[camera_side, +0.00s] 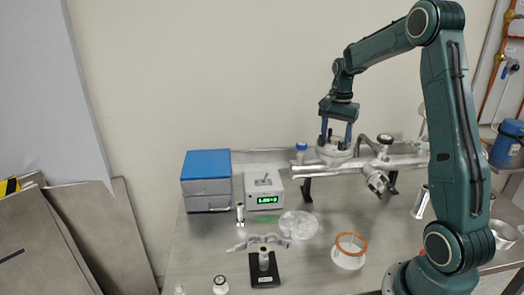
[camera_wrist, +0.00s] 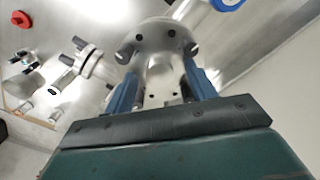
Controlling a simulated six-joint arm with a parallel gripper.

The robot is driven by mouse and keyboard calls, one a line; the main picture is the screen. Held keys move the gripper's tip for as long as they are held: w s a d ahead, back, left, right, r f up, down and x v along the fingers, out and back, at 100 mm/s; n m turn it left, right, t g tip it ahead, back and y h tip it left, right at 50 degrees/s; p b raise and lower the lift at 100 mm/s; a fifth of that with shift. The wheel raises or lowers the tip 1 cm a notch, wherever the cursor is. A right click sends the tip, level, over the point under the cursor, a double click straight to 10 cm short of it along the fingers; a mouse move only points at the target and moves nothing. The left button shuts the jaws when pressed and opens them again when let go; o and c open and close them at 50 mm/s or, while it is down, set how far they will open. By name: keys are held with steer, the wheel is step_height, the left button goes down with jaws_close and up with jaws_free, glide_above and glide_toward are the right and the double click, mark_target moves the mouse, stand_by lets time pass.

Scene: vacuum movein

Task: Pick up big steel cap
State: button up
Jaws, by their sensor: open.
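The big steel cap (camera_side: 334,154) appears to be the round grey flanged piece at the left part of the steel vacuum tube in the side view. In the wrist view the cap (camera_wrist: 158,38) is a round metal disc with several dark clamps or bolts around its rim. My gripper (camera_side: 335,145) points down directly over it, with its two blue fingers apart. In the wrist view my gripper (camera_wrist: 161,78) has one finger on each side of the metal piece. I cannot tell whether the fingers touch it. The cap's underside is hidden.
The steel tube (camera_side: 400,160) runs right on dark supports, with a dark-topped valve (camera_side: 385,140). A blue-capped bottle (camera_side: 301,152) stands close left of my gripper. A white gauge box (camera_side: 264,188), blue-topped box (camera_side: 206,180) and orange-rimmed ring (camera_side: 349,251) sit on the metal table.

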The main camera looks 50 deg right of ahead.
mark_target(335, 138)
steer(key=shift+c, duration=0.5)
steer(key=c, duration=1.1)
steer(key=shift+o, duration=0.4)
steer(key=shift+r, duration=0.15)
steer(key=shift+r, duration=0.15)
steer(key=shift+r, duration=0.4)
step_height(335, 138, up, 19)
steer(key=shift+r, duration=1.45)
